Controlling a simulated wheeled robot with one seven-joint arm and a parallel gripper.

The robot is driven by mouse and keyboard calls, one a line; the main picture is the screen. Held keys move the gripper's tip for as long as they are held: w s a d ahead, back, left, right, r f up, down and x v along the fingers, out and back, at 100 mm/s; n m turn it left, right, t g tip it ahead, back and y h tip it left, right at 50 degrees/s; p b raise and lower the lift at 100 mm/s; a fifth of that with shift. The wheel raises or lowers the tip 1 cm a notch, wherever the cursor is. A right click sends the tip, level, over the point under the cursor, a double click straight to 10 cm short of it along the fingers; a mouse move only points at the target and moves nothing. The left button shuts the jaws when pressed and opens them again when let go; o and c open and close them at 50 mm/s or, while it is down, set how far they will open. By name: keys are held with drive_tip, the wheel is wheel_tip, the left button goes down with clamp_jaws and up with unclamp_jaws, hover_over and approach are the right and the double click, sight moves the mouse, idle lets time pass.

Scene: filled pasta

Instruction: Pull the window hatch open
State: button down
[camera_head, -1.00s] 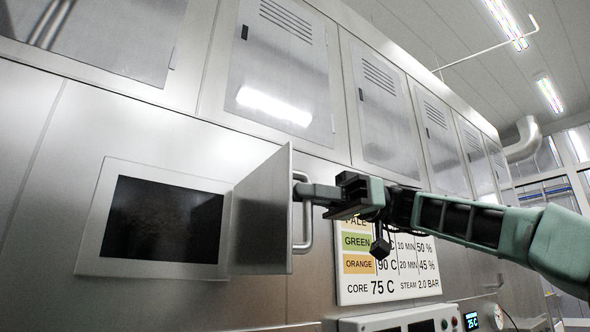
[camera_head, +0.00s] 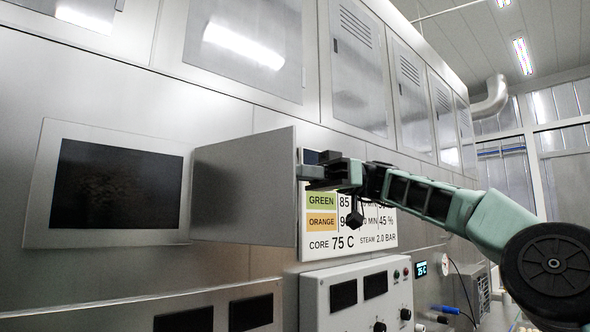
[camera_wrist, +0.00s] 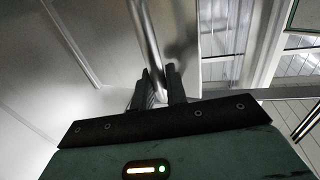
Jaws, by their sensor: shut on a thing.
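The window hatch (camera_head: 243,187) is a flat grey metal panel, swung out from the wall at the right side of the framed window opening. The dark window (camera_head: 117,187) in its pale frame (camera_head: 40,205) stands uncovered to its left. My gripper (camera_head: 309,172) is at the hatch's right edge, mostly behind the panel. In the wrist view, the fingers of my gripper (camera_wrist: 160,85) are shut on the hatch's bar handle (camera_wrist: 148,35). The handle is hidden behind the panel in the head view.
A sign with colour rows and temperatures (camera_head: 350,225) hangs on the wall behind my gripper. A control box (camera_head: 358,300) with dark displays and knobs sits below it. Steel cabinet doors (camera_head: 360,75) line the wall above. The space left of the hatch is clear.

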drive_tip(key=shift+a, duration=0.1)
drive_tip(key=c, duration=1.5)
unclamp_jaws()
drive_tip(key=shift+a, duration=0.15)
drive_tip(key=p+v, duration=1.2)
drive_tip(key=v, duration=0.5)
drive_tip(key=shift+w, duration=0.25)
